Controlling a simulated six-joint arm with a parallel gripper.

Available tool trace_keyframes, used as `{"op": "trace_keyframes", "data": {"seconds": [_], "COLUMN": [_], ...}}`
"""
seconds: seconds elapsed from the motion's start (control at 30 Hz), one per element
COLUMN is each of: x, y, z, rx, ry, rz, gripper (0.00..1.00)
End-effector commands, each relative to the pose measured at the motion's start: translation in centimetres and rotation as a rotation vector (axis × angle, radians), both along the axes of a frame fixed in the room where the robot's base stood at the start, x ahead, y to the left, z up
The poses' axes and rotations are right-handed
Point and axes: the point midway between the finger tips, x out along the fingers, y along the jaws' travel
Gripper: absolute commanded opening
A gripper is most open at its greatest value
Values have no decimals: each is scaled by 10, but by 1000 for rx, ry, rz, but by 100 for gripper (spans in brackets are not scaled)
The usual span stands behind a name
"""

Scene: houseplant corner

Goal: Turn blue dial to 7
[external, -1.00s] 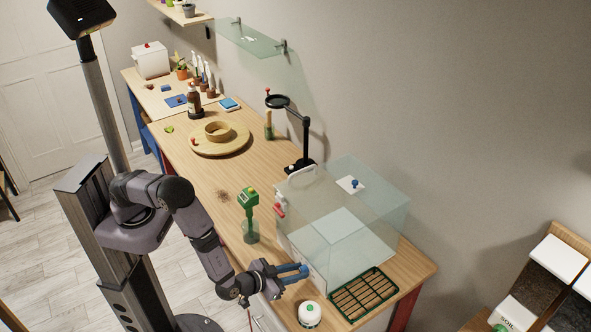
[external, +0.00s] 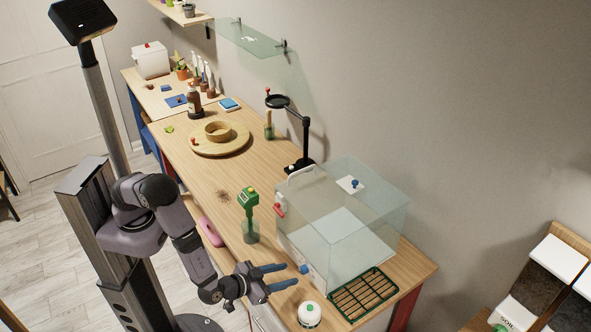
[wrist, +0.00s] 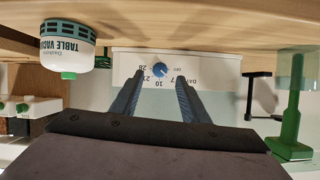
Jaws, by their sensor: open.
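The blue dial (external: 305,269) is on the lower front of the clear box (external: 345,215), close to the table top. In the wrist view the dial (wrist: 160,70) sits on a white panel (wrist: 205,66), upside down, with printed marks including 28, 21, 10, 7 and OFF around it. A pale line shows on the dial, but I cannot tell surely which mark it faces. My gripper (external: 290,274) is open and empty, its blue fingers pointing at the dial and stopping short of it. In the wrist view the dial shows between the fingertips (wrist: 160,76).
A white round table vacuum (external: 309,315) stands near the front edge, close to my fingers. A green-handled tool (external: 249,205) stands left of the box. A green-framed grid tray (external: 363,295) lies in front of the box. Open air lies left of the counter's edge.

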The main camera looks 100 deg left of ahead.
Motion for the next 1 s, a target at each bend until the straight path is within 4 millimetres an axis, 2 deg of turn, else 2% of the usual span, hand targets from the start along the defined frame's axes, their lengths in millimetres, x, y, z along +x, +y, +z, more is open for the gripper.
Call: {"op": "trace_keyframes", "data": {"seconds": [0.23, 0.7, 0.87, 1.0], "x": [-12, -13, -4, 12], "y": [-13, -14, -17, -28], "z": [7, 8, 11, 18], "rx": [0, 0, -46, -159], "ry": [0, 0, 2, 15], "rz": [-1, 0, -40, -144], "gripper": [41, 41, 41, 41]}}
